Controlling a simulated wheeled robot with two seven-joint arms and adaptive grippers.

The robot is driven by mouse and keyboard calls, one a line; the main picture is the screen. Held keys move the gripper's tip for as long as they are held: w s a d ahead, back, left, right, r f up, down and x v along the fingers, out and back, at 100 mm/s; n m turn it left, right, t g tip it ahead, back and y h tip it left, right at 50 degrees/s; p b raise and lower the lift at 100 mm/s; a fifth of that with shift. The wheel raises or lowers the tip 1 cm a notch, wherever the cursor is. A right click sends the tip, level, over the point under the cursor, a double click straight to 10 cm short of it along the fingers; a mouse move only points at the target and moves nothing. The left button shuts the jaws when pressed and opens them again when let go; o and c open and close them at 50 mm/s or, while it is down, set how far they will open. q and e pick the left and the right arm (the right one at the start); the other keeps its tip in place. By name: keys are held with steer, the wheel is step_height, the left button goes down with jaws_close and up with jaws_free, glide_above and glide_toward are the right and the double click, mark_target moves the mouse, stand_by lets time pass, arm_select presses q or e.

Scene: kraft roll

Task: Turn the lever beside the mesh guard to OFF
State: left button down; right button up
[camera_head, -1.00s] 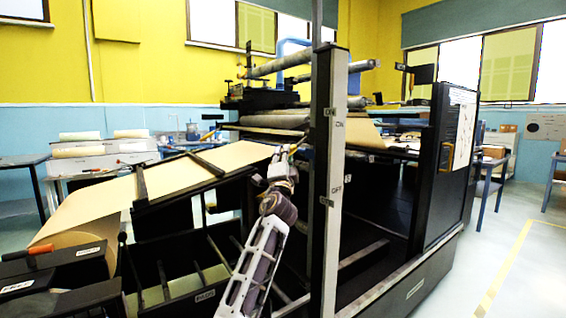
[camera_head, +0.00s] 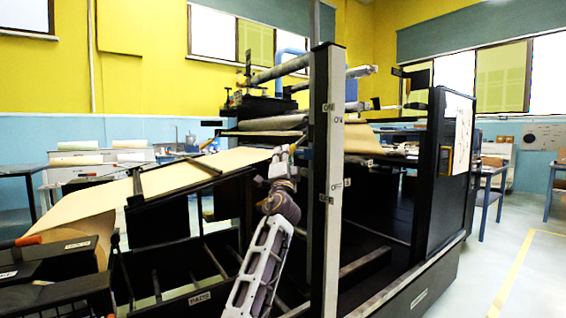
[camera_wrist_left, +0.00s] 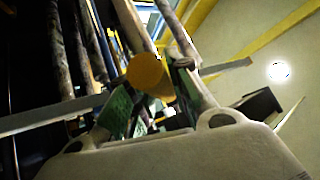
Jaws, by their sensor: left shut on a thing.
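My left gripper (camera_head: 283,163) is raised in the middle of the head view, just left of an upright post (camera_head: 335,225) whose pale face carries ON and OFF labels. In the left wrist view its two fingers (camera_wrist_left: 152,90) are closed on either side of a round yellow lever end (camera_wrist_left: 147,71). In the head view the lever is mostly hidden by the gripper and too small to make out its angle. The gripper appears at a height between the two labels. I cannot clearly make out the mesh guard. My right gripper is not in view.
A dark panel (camera_head: 428,190) with a white notice stands right of the post. Black frames and a tray fill the lower left. Clear floor (camera_head: 505,250) lies at the right.

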arm_select(q)
steer(key=shift+d+f, duration=0.1)
steer(key=shift+f, duration=0.1)
stand_by(0.5)
steer(key=c, duration=1.3)
jaws_free()
steer(key=shift+r, duration=0.1)
steer(key=shift+s, duration=0.1)
steer(key=shift+s, duration=0.1)
steer(key=v, duration=0.7)
